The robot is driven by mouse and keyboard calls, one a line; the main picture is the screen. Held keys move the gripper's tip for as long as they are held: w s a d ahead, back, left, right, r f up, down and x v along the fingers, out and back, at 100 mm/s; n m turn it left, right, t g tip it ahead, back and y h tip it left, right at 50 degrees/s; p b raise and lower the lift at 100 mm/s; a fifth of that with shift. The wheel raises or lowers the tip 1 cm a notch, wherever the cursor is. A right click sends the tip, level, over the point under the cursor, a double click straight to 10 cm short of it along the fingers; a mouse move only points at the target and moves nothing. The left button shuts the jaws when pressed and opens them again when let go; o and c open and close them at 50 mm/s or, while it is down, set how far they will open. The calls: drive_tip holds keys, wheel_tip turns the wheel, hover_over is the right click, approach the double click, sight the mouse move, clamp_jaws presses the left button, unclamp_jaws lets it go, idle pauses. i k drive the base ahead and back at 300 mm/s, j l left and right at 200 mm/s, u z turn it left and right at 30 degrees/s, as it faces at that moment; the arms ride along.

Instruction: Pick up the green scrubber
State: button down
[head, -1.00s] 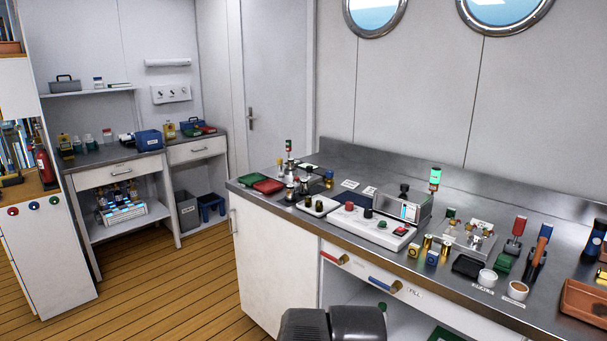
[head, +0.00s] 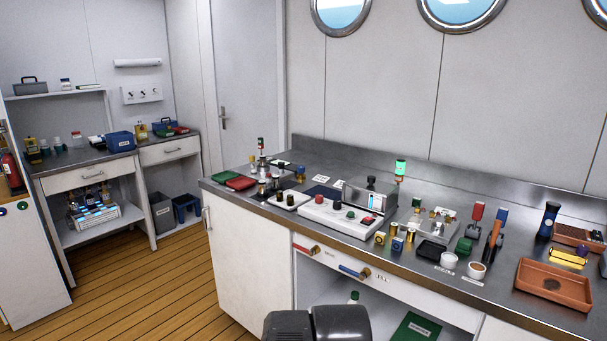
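A small green block (head: 464,246), which looks like the green scrubber, sits on the steel counter (head: 409,268). It stands between a black tray (head: 432,250) and some upright handled tools, behind two white cups. It is small in the picture, so its texture cannot be made out. A dark grey part of my arm shows at the bottom edge, well in front of and left of the block. My gripper's fingers are not in view.
White cups (head: 448,261) stand in front of the block. A red-handled tool (head: 476,217) and an orange-handled tool (head: 494,238) stand close to its right. A brown tray (head: 551,286) lies farther right. A white control panel (head: 337,217) is to the left.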

sight(464, 245)
drive_tip(key=z, duration=1.3)
